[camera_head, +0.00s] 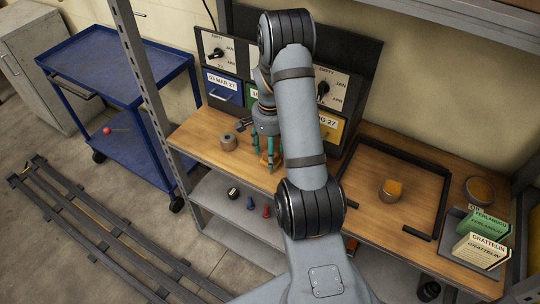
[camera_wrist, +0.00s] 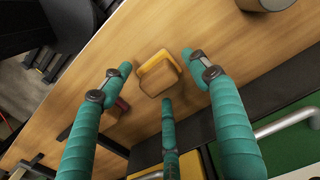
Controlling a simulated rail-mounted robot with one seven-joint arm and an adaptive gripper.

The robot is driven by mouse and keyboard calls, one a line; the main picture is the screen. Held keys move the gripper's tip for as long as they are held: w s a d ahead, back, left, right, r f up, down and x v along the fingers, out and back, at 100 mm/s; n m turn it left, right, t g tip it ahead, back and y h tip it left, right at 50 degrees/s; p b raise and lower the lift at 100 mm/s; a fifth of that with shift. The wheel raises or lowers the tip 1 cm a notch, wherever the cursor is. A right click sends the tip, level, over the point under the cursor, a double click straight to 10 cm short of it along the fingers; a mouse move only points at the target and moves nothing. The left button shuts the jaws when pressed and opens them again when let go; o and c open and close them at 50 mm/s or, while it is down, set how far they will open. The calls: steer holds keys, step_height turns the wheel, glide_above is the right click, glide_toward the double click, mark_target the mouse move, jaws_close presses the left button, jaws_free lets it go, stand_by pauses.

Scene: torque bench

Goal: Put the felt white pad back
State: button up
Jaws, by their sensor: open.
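I cannot pick out a plainly white felt pad in either view. My gripper (camera_head: 268,156) is open over the wooden bench, left of its middle, in the head view. Its teal fingers (camera_wrist: 158,76) are spread in the wrist view. A small block (camera_wrist: 158,74) with a tan face and yellow-orange edge shows between the fingertips, with no clear grip on it. In the head view it is mostly hidden by the fingers. A dark red thing (camera_wrist: 121,104) shows partly behind a finger.
A grey metal cylinder (camera_head: 229,142) stands left of my gripper. Labelled bins, one a blue bin (camera_head: 224,88), stand behind it. The black frame (camera_head: 441,190), a round tin (camera_head: 479,190) and a card tray (camera_head: 478,250) are to the right. Small items lie on the lower shelf (camera_head: 222,207).

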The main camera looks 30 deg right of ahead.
step_height(320, 180, up, 6)
steer(key=shift+f, duration=0.2)
stand_by(0.3)
